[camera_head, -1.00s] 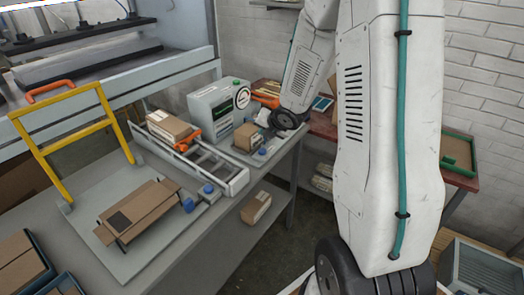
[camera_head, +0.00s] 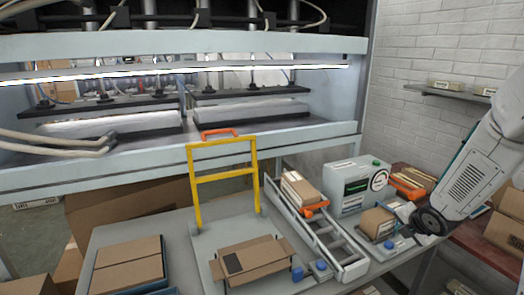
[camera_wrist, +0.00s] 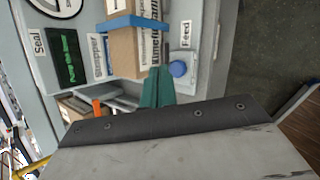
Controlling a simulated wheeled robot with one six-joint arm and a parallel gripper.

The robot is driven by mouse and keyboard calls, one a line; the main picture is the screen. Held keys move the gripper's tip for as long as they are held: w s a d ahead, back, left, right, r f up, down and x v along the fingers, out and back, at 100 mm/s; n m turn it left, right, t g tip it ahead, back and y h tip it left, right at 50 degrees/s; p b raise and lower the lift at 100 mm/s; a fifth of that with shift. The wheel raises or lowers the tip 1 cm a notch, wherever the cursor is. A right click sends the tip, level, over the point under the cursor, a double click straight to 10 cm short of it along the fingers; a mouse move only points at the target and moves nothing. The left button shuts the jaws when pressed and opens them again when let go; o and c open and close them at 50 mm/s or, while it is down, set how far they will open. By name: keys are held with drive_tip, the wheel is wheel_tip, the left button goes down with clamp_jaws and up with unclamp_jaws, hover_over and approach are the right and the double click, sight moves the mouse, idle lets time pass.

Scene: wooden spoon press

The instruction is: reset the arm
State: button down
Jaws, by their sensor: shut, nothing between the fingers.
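My gripper (camera_wrist: 157,88) shows in the wrist view as two green fingers close together, with nothing between them. It hangs over the machine end of the bench, near a blue button (camera_wrist: 178,68) by the "Feed" label. In the head view my arm comes in from the right edge, with its black wrist joint beside a small brown box (camera_head: 377,223); the fingers cannot be made out there. The box also shows in the wrist view (camera_wrist: 124,52), just beyond the fingers, with a blue band by it. I cannot tell whether the fingers touch anything.
A grey-green sealing machine (camera_head: 356,186) stands behind the box. A roller conveyor (camera_head: 338,246) with a carton (camera_head: 299,188) runs left of it. A yellow frame (camera_head: 197,190) stands over an open carton (camera_head: 250,262). The large press (camera_head: 180,155) fills the back. A brick wall bounds the right.

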drive_tip(key=s+a+r+m+g+h, duration=0.1)
drive_tip(key=s+r+m+g, duration=0.15)
drive_tip(key=s+m, duration=0.5)
drive_tip(key=s+a+r+m+g+h, duration=0.1)
drive_tip(key=s+r+m+g, duration=0.1)
drive_tip(key=s+m+g, duration=0.4)
drive_tip(key=s+a+r+m+t+y, duration=0.2)
drive_tip(key=s+a+r+m, duration=0.7)
drive_tip(key=s+a+r, duration=0.6)
drive_tip(key=s+a+y, duration=0.1)
drive_tip(key=s+a, duration=0.2)
drive_tip(key=s, duration=0.1)
drive_tip(key=shift+m, duration=0.35)
